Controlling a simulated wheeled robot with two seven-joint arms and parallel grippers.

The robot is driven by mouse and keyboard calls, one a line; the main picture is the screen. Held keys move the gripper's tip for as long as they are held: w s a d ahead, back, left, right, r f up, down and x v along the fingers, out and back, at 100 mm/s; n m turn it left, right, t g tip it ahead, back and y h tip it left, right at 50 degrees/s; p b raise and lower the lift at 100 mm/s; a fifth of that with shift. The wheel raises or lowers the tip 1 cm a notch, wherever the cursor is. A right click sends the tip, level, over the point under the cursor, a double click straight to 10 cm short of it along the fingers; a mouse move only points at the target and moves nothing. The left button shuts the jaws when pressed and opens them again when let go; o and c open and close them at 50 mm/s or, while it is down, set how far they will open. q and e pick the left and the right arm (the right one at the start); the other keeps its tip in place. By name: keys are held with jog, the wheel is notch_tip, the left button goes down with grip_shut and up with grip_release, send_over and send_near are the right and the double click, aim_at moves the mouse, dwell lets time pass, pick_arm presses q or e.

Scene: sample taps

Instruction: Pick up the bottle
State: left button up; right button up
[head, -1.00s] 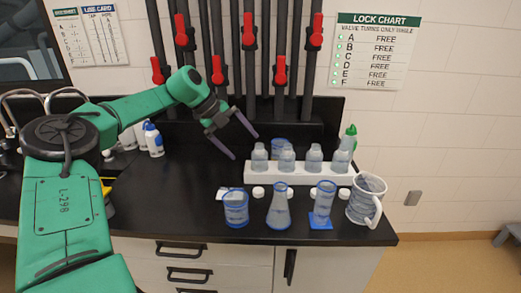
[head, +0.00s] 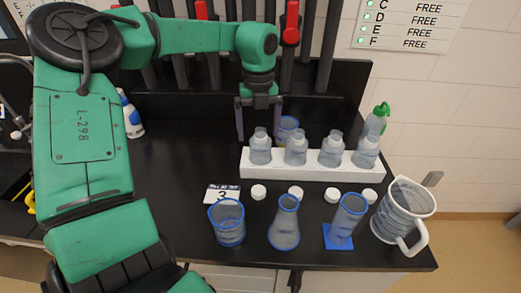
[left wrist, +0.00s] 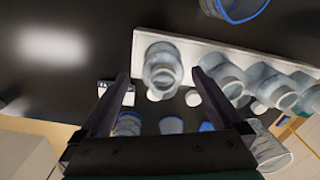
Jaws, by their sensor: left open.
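Several clear bottles stand in a row in a white rack (head: 300,172) on the black counter. The leftmost bottle (head: 260,152) is closest to my left gripper (head: 258,128); the second bottle (head: 295,152), third bottle (head: 331,152) and rightmost bottle (head: 367,154) stand to its right. My left gripper is open and empty, pointing down at the leftmost bottle, its fingers to either side in the picture. In the left wrist view this bottle (left wrist: 162,70) shows between the two fingertips. I cannot tell whether the fingers reach down around it. My right gripper is out of view.
In front of the rack stand a beaker (head: 228,225), a flask (head: 285,230), a cylinder on a blue base (head: 348,218) and a jug (head: 402,210). White caps (head: 258,192) and a number card (head: 222,194) lie between. A green-capped bottle (head: 376,120) and another beaker (head: 286,128) stand behind.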

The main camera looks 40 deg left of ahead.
aim_at(260, 144)
pick_arm(q)
jog(key=f, duration=0.1)
jog(key=f+p, duration=0.1)
jog(key=f, duration=0.2)
jog(key=shift+d+f+p, duration=0.2)
jog(key=shift+d+p, duration=0.1)
jog(key=shift+f, duration=0.4)
jog(key=c, duration=1.3)
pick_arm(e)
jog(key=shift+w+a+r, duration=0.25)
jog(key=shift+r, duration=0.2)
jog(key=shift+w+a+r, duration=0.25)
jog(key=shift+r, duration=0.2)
